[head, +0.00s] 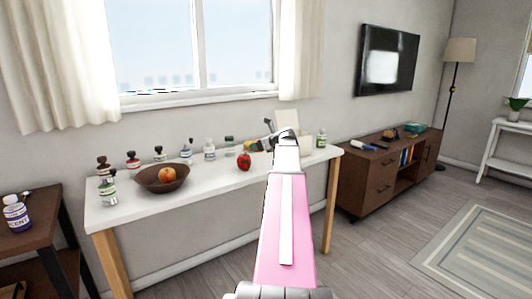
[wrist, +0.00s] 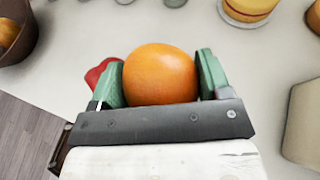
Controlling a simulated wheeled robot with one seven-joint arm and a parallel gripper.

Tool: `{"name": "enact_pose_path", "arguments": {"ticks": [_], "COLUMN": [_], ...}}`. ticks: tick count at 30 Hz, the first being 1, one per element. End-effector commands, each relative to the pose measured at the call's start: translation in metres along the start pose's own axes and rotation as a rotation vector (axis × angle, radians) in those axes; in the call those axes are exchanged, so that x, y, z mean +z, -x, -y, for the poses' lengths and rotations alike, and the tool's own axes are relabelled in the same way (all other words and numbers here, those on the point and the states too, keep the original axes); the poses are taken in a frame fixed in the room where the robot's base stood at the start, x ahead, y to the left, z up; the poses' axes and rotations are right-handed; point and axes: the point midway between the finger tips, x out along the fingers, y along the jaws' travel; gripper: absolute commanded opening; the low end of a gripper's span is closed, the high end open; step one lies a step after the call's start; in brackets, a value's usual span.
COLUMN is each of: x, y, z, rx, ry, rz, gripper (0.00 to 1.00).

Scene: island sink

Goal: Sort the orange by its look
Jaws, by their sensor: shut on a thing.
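The orange (wrist: 160,75) is round and bright, with smooth skin in the wrist view. My gripper (wrist: 160,82) is shut on it, one green finger on each side. In the head view my gripper (head: 268,141) is over the white table's right half, and the orange is mostly hidden there. I cannot tell how far above the table it is. A brown bowl (head: 162,188) stands on the table's left half with an orange-red fruit (head: 167,174) in it. The bowl also shows at the wrist view's upper left (wrist: 22,50).
A red fruit (head: 244,162) lies on the white table (head: 205,192), close beside my left finger in the wrist view (wrist: 95,74). Several small bottles (head: 209,149) line the back. A cream block-like thing (wrist: 304,125) is right of my gripper. The front middle of the table is clear.

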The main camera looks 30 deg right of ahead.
Motion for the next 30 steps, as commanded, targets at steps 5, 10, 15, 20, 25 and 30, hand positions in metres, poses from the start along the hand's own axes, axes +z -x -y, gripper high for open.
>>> {"name": "enact_pose_path", "arguments": {"ticks": [5, 10, 15, 20, 25, 30], "x": [0.026, 0.041, 0.048, 0.050, 0.050, 0.047], "y": [-0.006, -0.010, -0.012, -0.013, -0.013, -0.015], "z": [-0.033, -0.051, -0.059, -0.061, -0.060, -0.066], "rx": [0.000, 0.000, -0.001, -0.001, -0.001, 0.006], "ry": [0.001, 0.000, -0.001, -0.002, -0.001, 0.001], "rz": [0.002, 0.001, 0.001, 0.001, 0.001, 0.000], "gripper": [0.43, 0.43, 0.43, 0.43, 0.43, 0.43]}}
